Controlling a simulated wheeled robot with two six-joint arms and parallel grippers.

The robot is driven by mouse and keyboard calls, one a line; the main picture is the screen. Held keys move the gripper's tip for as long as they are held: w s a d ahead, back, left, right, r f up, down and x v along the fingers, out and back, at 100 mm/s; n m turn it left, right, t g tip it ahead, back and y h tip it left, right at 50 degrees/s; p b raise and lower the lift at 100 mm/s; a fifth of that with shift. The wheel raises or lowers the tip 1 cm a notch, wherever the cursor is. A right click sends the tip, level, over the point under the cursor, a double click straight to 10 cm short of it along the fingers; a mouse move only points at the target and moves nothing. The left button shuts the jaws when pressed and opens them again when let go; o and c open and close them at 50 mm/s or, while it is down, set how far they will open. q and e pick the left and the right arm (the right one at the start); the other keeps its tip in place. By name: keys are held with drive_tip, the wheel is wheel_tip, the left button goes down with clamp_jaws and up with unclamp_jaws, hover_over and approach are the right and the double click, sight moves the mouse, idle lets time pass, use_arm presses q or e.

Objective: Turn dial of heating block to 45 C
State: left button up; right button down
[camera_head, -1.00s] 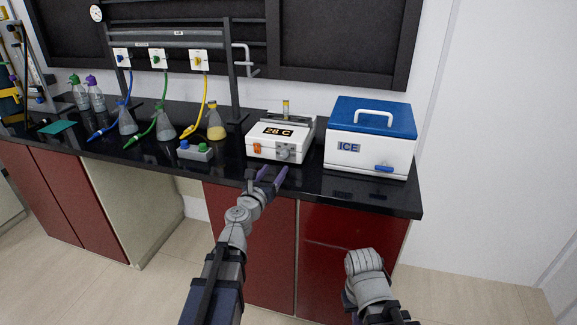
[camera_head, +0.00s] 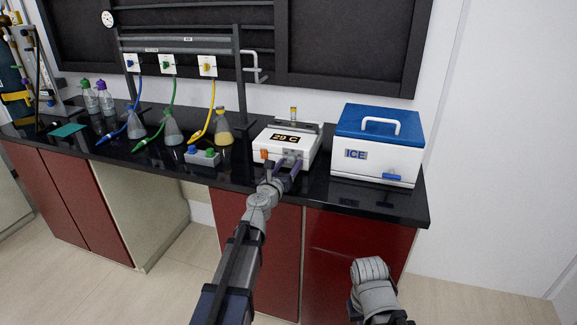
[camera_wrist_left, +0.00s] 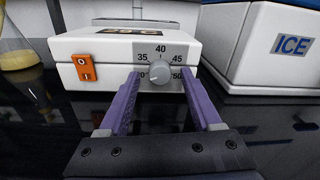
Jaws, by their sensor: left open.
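The heating block (camera_head: 286,146) is a white box on the black bench, with a display that appears to read 29 C in the head view. In the left wrist view, its grey dial (camera_wrist_left: 160,74) sits on a scale plate showing 35, 40 and 45, with other marks partly hidden. An orange switch (camera_wrist_left: 84,67) is left of it. My left gripper (camera_head: 283,168) is at the front of the block. In the left wrist view its purple fingers (camera_wrist_left: 160,88) are open, one on each side of the dial, not closed on it. My right gripper is not visible; only part of that arm shows.
A white ICE box with a blue lid (camera_head: 377,146) stands close to the right of the block. The bench's front edge runs below the gripper.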

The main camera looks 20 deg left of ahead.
use_arm(q)
drive_tip(key=shift+c, duration=0.2)
clamp_jaws()
idle(0.3)
